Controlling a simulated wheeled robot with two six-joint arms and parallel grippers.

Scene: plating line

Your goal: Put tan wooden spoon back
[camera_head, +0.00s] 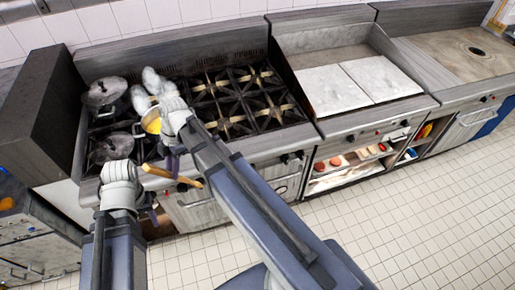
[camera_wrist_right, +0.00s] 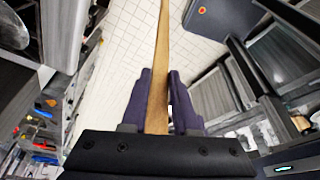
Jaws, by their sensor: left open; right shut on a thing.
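The tan wooden spoon (camera_head: 187,179) is held in front of the stove's front edge. My right gripper (camera_head: 173,165) points down and is shut on it. In the right wrist view the spoon's long, thin part (camera_wrist_right: 160,60) runs between the dark purple fingers (camera_wrist_right: 157,100) and out past the top of the picture. My left gripper (camera_head: 151,213) is lower, in front of the stove, open and with nothing seen in it. The fingers are small and partly hidden by the wrist in the head view.
A pan with yellow contents (camera_head: 152,123) stands on the stove, partly hidden by my right arm. Two lidded pots (camera_head: 103,93) (camera_head: 113,148) stand at the stove's left. A griddle (camera_head: 345,83) is to the right. An open shelf (camera_head: 350,165) holds food items. The tiled floor (camera_head: 400,220) is clear.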

